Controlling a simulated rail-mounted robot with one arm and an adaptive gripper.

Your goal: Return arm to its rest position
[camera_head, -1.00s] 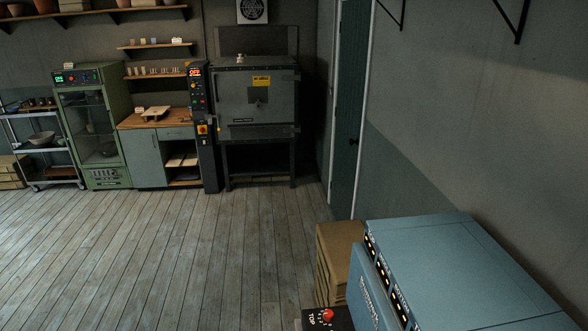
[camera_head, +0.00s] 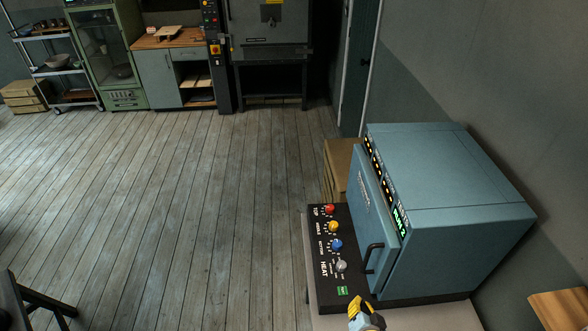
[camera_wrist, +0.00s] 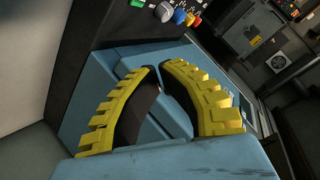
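My gripper (camera_wrist: 161,69) has yellow toothed fingers with black inner pads. In the wrist view the fingers lean together and their tips nearly meet, with nothing visible between them. In the head view only a yellow and light-blue part of my gripper (camera_head: 366,314) shows at the bottom edge, in front of the blue oven (camera_head: 455,220). The oven's door is shut and its panel is lit, with a green readout. A blue surface (camera_wrist: 100,78) lies behind the fingers in the wrist view. The rest of my arm is out of the head view.
A black control panel (camera_head: 330,250) with red, yellow, blue and grey knobs is beside the oven. A pale bench top (camera_head: 420,318) supports them. A wooden corner (camera_head: 560,310) shows lower right. The plank floor (camera_head: 190,200) at left is mostly clear. A kiln (camera_head: 268,30) stands behind.

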